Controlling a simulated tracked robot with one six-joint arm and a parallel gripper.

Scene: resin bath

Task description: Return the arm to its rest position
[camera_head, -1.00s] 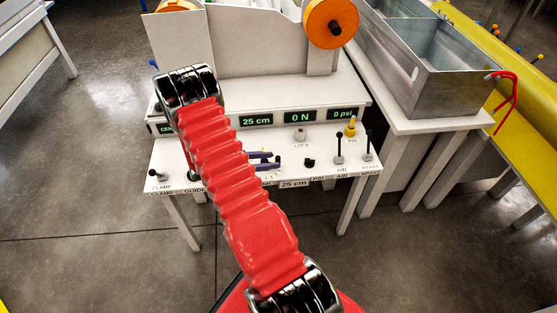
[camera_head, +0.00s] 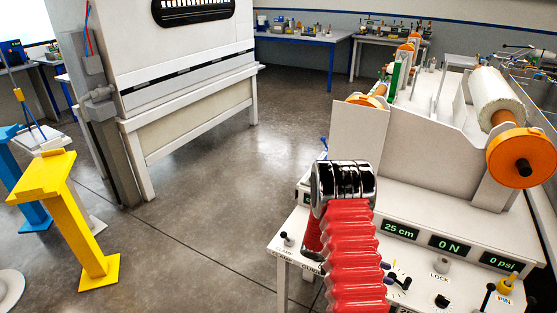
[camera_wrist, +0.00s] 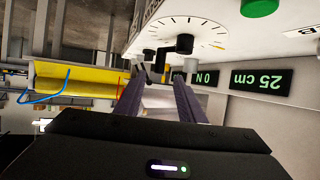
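My red-sleeved arm (camera_head: 352,255) reaches over the white control console (camera_head: 305,225) at the lower right of the head view. Its chrome joint (camera_head: 343,182) stands above the console's left part. My gripper (camera_wrist: 159,76) shows two purple fingers spread apart with a gap between them, so it is open. In the head view the gripper (camera_head: 394,276) is partly hidden behind the red sleeve, low over the console. In the wrist view a dial (camera_wrist: 185,35) with a black knob (camera_wrist: 185,43) lies just beyond the fingertips. I cannot tell whether a finger touches a control.
Levers and knobs stand on the console, including a yellow pin (camera_head: 507,284). Its displays read 25 cm (camera_head: 400,230), 0 N and 0 psi. A white roll (camera_head: 495,97) with an orange end disc (camera_head: 522,158) is behind. A yellow stand (camera_head: 70,205) is at left; grey floor (camera_head: 205,190) between is clear.

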